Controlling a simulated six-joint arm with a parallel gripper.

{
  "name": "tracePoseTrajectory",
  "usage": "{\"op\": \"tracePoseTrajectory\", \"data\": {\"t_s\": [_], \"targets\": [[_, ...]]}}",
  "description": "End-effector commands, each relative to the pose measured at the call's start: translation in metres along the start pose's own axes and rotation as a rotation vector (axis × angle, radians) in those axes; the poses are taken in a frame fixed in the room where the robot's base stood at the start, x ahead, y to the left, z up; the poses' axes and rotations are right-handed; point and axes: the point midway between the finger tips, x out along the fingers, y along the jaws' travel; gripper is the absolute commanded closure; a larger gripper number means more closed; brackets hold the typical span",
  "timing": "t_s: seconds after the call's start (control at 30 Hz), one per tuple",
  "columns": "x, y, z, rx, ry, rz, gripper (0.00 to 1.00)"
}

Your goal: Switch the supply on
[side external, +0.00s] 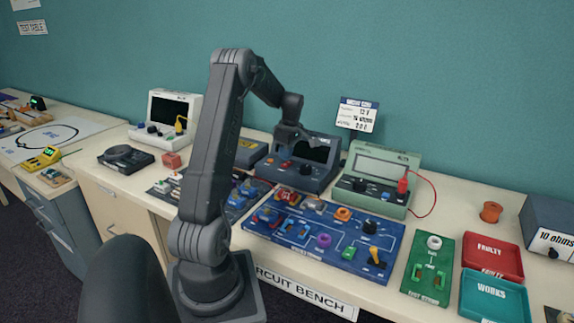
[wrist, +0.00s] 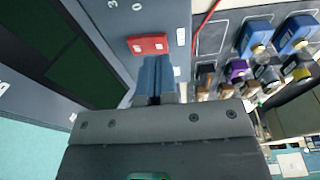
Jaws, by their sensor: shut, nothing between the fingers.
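The supply (side external: 318,178) is a dark blue-grey box with a black screen, standing at the back of the bench behind the blue circuit board. Its face also fills the upper middle of the wrist view (wrist: 115,20), with a dark screen at left. A red switch (wrist: 148,44) sits on that face; whether it is on or off I cannot tell. My gripper (wrist: 155,62) is shut and empty, its fingertips just below the red switch in the wrist view. I cannot tell if they touch it. In the side view my gripper (side external: 296,138) is in front of the supply and partly hides it.
A blue circuit board (side external: 325,238) with knobs and parts lies in front of the supply. A pale green meter (side external: 382,178) with a red lead stands close on the right. A sign (side external: 357,116) stands behind. Red (side external: 492,261) and teal (side external: 495,298) trays lie at right.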

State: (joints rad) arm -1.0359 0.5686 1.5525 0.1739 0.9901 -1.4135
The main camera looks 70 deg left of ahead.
Motion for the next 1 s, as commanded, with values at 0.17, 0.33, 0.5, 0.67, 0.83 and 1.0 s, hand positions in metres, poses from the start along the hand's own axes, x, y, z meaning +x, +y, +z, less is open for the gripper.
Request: {"op": "tracePoseTrajectory", "data": {"t_s": [0.17,0.33,0.5,0.67,0.83,1.0], "targets": [[0.003,0.000,0.000,0.000,0.000,-0.001,1.00],[0.005,0.000,0.001,0.000,0.000,0.000,1.00],[0.008,0.000,0.001,0.000,0.000,0.000,1.00],[0.010,0.000,0.002,0.000,0.000,0.000,1.00],[0.013,0.000,0.002,0.000,0.000,-0.001,1.00],[0.015,0.000,0.002,0.000,0.000,-0.001,1.00]]}}
